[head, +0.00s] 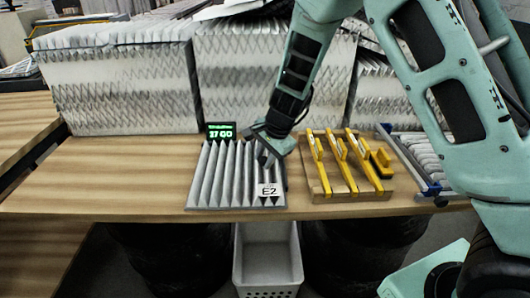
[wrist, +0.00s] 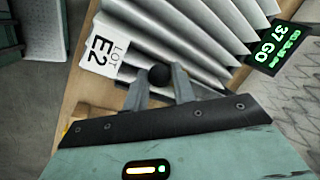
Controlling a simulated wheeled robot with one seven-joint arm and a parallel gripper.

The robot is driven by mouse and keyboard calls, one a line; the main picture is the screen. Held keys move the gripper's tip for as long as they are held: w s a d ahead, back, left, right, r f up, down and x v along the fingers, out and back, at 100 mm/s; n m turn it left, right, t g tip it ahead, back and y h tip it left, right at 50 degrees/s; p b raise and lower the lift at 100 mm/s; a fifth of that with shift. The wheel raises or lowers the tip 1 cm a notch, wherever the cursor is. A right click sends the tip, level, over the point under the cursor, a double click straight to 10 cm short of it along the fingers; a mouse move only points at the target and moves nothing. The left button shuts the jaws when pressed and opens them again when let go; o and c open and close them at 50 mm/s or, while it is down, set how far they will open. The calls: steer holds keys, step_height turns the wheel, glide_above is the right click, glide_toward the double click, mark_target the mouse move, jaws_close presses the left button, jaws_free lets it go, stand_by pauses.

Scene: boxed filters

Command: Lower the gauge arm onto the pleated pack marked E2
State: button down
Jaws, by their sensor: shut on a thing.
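The pleated pack marked E2 (head: 222,178) lies on the wooden bench, its white label reading LOT E2 at its front right corner. In the wrist view its grey pleats (wrist: 190,40) fan out beyond the fingers, with the label (wrist: 104,52) at left. My gripper (head: 265,156) is over the pack's right side, and its two fingers (wrist: 160,80) are shut on a round black knob (wrist: 159,75). The rest of the gauge arm cannot be made out. I cannot tell whether the knob or any bar touches the pleats.
A small display (head: 221,131) behind the pack shows green text, 37 GO. A wooden board with yellow clamps (head: 345,165) is to the right, beside another pleated pack in a blue-ended frame (head: 418,160). Large pleated filters (head: 120,85) line the back. A white bin (head: 267,262) stands below the front edge.

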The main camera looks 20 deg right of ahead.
steer(key=shift+g, duration=0.7)
steer(key=r+p, duration=0.2)
steer(key=p, duration=0.1)
steer(key=w+r+p, duration=0.1)
steer(key=r+p, duration=0.1)
steer(key=p, duration=0.1)
steer(key=shift+d, duration=0.2)
steer(key=shift+w+d+r+p, duration=0.2)
steer(key=shift+w+r+p, duration=0.35)
steer(key=shift+r+p, duration=0.3)
steer(key=c, duration=1.2)
jaws_free()
steer(key=shift+w, duration=0.1)
steer(key=shift+o, duration=0.2)
steer(key=b+v, duration=0.4)
steer(key=v, duration=1.3)
steer(key=shift+d, duration=0.45)
